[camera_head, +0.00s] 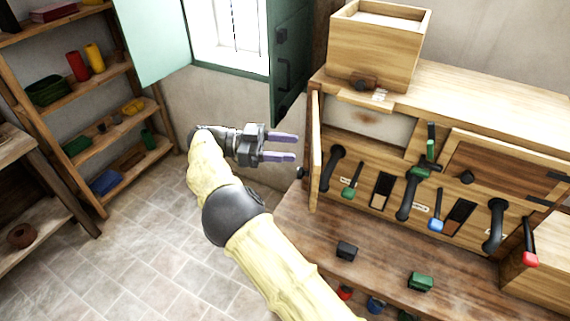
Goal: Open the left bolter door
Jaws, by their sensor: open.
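The bolter (480,90) is a pale wooden cabinet on the right. Its left door (316,150) stands swung out, almost edge-on, at the left side of the opening (365,125). A dark knob (301,173) shows at this door's near side. The right door (500,165), with a brown panel and dark knob, appears closed. My gripper (295,148) is open and empty, left of the left door. Its two purple fingers point right toward the door, with a small apparent gap between; depth is hard to tell.
A wooden box (375,50) stands on the bolter's top. Black handles and coloured levers line its front. A brown bench (310,225) below carries a black block (346,250) and a green block (420,281). Shelves (110,125) stand left; tiled floor (130,260) is clear.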

